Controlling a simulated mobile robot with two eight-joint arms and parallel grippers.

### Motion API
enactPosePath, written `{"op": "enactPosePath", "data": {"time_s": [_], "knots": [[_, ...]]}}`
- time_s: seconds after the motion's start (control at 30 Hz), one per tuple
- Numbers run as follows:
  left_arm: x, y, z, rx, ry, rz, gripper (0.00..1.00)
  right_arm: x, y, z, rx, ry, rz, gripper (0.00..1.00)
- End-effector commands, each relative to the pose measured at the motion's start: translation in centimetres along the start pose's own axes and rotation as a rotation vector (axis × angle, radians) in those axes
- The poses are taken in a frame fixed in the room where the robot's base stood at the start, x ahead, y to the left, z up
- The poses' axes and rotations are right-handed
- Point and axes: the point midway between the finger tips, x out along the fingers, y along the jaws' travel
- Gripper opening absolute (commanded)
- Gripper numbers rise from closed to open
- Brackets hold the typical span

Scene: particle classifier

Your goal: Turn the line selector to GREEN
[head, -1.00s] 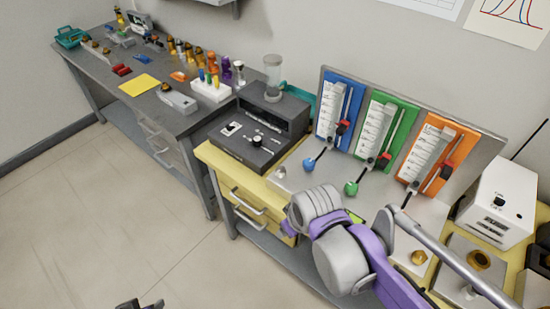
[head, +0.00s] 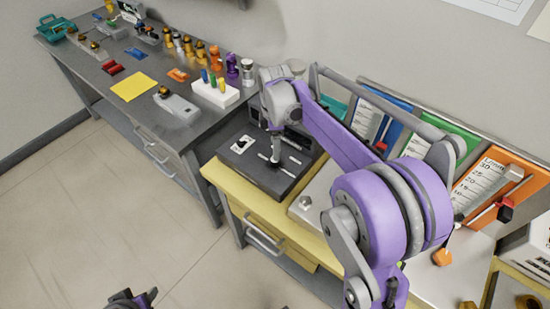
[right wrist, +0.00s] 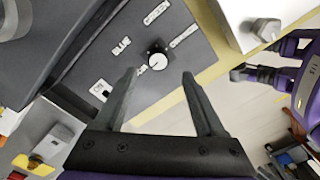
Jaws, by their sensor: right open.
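The line selector is a round black knob (right wrist: 158,55) with a white mark, on the top face of a dark grey box (head: 240,165). Labels lie around it; one reads BLUE (right wrist: 121,47), and the other two are hard to read. In the right wrist view, the white mark sits at the knob's lower side. My right gripper (right wrist: 159,76) is open and points at the knob, whose image lies between and just beyond the fingertips. In the head view, it comes down over the box (head: 275,150) and hides the knob. My left gripper (head: 135,300) shows only partly at the bottom edge.
The box stands on the yellow bench (head: 225,187). Blue (head: 366,122), green (head: 417,147) and orange (head: 490,185) panels with sliders stand to the right, partly behind my right arm. A grey bench (head: 170,125) with several small items is at the left. The floor in front is clear.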

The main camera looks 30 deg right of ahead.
Motion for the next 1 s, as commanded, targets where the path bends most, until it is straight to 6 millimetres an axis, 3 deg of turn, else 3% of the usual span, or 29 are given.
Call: {"op": "enactPosePath", "data": {"time_s": [0.1, 0.3, 0.73, 0.77, 1.0], "knots": [[0.2, 0.0, 0.1, 0.000, -0.001, 0.000, 0.50, 2.5, 0.0, 0.0, 0.000, 0.000, 0.000, 0.72], [0.3, 0.0, 0.2, 0.000, -0.002, 0.000, 0.50, 5.4, 0.0, 0.0, 0.001, 0.000, 0.001, 0.72], [0.3, 0.0, 0.3, 0.000, -0.002, 0.000, 0.50, 6.6, 0.0, 0.0, 0.002, 0.000, 0.001, 0.72], [0.3, 0.0, 0.3, 0.000, -0.002, 0.000, 0.50, 6.6, 0.0, 0.0, 0.002, 0.000, 0.001, 0.70], [0.3, 0.0, 0.3, 0.000, -0.002, 0.000, 0.50, 6.6, 0.0, 0.0, 0.002, 0.000, 0.001, 0.27]]}}
